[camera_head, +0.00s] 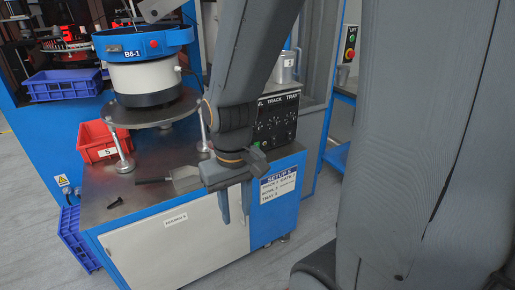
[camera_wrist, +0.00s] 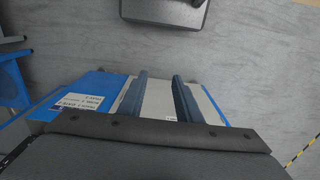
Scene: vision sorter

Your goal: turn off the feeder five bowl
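A black control panel (camera_head: 278,122) with rows of knobs stands on the right end of the feeder table. Its header reads "TRACK TRAY", and my arm hides the panel's left part, including most of the word before it. A bowl feeder (camera_head: 135,78) with a blue rim marked "B6-1" and a red button stands on a round plate at the back left. My gripper (camera_head: 236,214) points down in front of the cabinet's front face, below and left of the panel. In the wrist view my gripper (camera_wrist: 160,76) shows two parted fingers with nothing between them.
The blue-edged cabinet (camera_head: 135,262) carries a label "FEEDER 5" and a "SETUP 5" sheet (camera_head: 279,187). Blue bins (camera_head: 64,85) stand left. Grey floor is open in front.

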